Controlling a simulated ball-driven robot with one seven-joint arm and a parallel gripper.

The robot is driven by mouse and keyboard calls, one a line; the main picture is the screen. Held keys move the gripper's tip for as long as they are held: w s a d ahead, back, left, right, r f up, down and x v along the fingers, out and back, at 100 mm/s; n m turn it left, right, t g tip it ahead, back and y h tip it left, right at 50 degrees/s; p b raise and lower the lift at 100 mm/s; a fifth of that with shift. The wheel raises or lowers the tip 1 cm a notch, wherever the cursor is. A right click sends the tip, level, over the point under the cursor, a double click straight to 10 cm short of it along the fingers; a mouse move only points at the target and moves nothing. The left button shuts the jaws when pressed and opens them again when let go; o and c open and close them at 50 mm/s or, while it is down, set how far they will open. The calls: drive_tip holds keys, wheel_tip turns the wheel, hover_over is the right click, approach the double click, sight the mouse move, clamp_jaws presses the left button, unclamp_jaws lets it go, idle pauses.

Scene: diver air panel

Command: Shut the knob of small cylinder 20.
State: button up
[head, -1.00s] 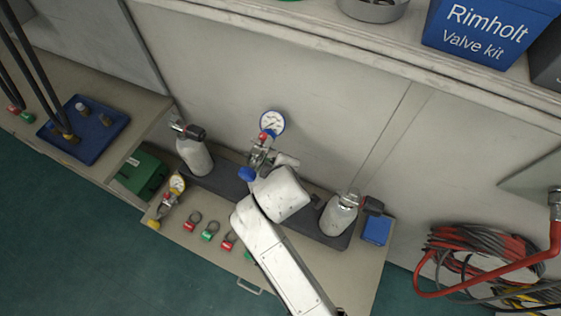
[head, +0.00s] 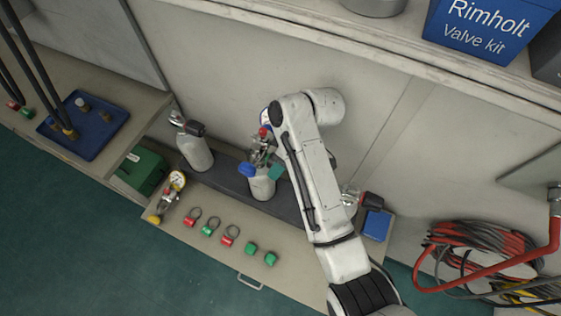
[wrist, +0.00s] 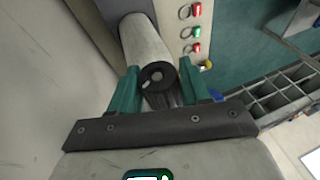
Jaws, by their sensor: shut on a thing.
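The middle small cylinder (head: 262,188) stands upright in a dark rack, with a blue knob (head: 247,170) on its left and a regulator above. My gripper (head: 275,172) is at its right side, low beside the valve, partly hidden by my forearm. In the wrist view the grey cylinder body (wrist: 143,42) runs upward, with a round black knob (wrist: 157,77) facing me. My teal fingers (wrist: 160,88) stand either side of this knob, shut on it. I cannot read any cylinder number.
Another cylinder (head: 195,152) stands left in the rack. The right one's black knob (head: 370,200) shows beyond my arm. Ringed tags (head: 209,229) and green caps (head: 270,259) lie on the shelf in front. A gauge fitting (head: 176,183) lies left.

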drive_tip(key=shift+g, duration=0.5)
drive_tip(key=shift+f+y, duration=0.1)
drive_tip(key=shift+y, duration=0.2)
drive_tip(key=o, duration=1)
